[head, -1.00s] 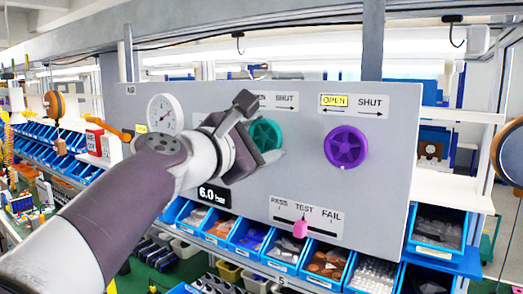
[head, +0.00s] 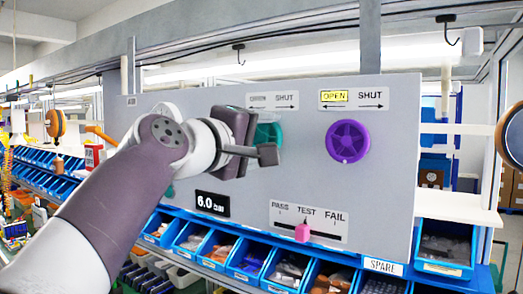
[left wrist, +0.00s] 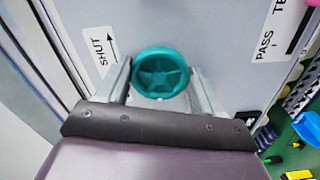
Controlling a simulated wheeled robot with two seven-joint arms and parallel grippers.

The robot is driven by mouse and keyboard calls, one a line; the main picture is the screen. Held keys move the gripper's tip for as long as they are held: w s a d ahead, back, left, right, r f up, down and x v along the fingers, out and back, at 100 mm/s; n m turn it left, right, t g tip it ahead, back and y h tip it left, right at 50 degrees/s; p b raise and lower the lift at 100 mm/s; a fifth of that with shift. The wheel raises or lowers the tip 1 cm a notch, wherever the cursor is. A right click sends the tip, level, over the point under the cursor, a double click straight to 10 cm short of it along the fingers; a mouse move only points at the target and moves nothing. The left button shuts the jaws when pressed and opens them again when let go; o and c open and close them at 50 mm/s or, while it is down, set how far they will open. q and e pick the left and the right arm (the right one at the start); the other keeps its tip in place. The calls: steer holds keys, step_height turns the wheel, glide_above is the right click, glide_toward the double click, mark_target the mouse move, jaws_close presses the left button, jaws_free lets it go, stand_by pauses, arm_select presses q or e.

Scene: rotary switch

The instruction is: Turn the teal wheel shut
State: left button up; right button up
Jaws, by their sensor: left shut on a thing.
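The teal wheel (head: 268,134) is on the grey panel, partly hidden behind my left gripper in the head view. In the left wrist view the teal wheel (left wrist: 161,73) shows whole, between the two fingers of my left gripper (left wrist: 160,85). The fingers are shut on its rim, one on each side. In the head view the same gripper (head: 262,140) covers the wheel's left part. Above the wheel is an OPEN/SHUT label (head: 272,100) with neither word lit yellow. My right gripper is not in view.
A purple wheel (head: 348,141) is to the right, under a label with OPEN (head: 334,96) in yellow. A pink slider (head: 302,233) stands at TEST, below. A 6.0 bar display (head: 212,203) is at lower left. Blue bins (head: 245,262) line the space beneath the panel.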

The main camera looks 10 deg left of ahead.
arm_select(q)
steer(key=m+b, duration=0.1)
steer(key=m, duration=0.4)
steer(key=m+b, duration=0.2)
steer(key=m, duration=0.4)
steer(key=m+b, duration=0.1)
steer(key=m, duration=0.5)
steer(key=shift+a+f+b, duration=0.2)
steer(key=shift+f+b, duration=0.1)
steer(key=shift+b, duration=0.1)
steer(key=o, duration=1)
steer(key=shift+s+r, duration=0.1)
steer(key=shift+o, duration=0.2)
steer(key=shift+s, duration=0.1)
